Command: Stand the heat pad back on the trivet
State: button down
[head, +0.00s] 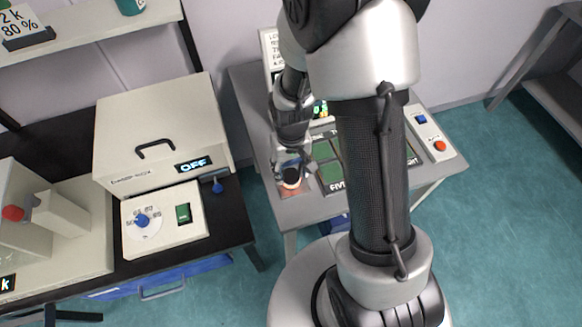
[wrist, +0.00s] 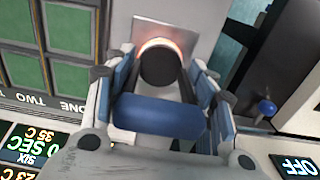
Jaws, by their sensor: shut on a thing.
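The heat pad shows in the wrist view as a dark round-ended body (wrist: 159,68) with a wide blue handle (wrist: 160,116). My gripper (wrist: 162,84) is shut on it, with one finger on each side. In the head view the heat pad's dark top (head: 291,176) shows below my gripper (head: 294,164). A light grey plate (wrist: 192,38), which looks like the trivet, lies beyond the dark end. An orange glow shows on the plate around that end; in the head view the plate (head: 297,190) looks orange-tinted. I cannot tell whether pad and plate touch.
A panel of green squares (head: 331,178) lies right of the plate on the grey table (head: 310,208). A box with an OFF display (head: 150,115) stands on the black bench at left. A red-button unit (head: 433,135) is at the table's right.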

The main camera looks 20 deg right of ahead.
jog(key=shift+f+b, duration=0.35)
jog(key=shift+f, duration=0.05)
dwell(0.4)
jog(key=c, duration=0.6)
grip_release()
notch_tip(320, 180, up, 12)
dwell(0.5)
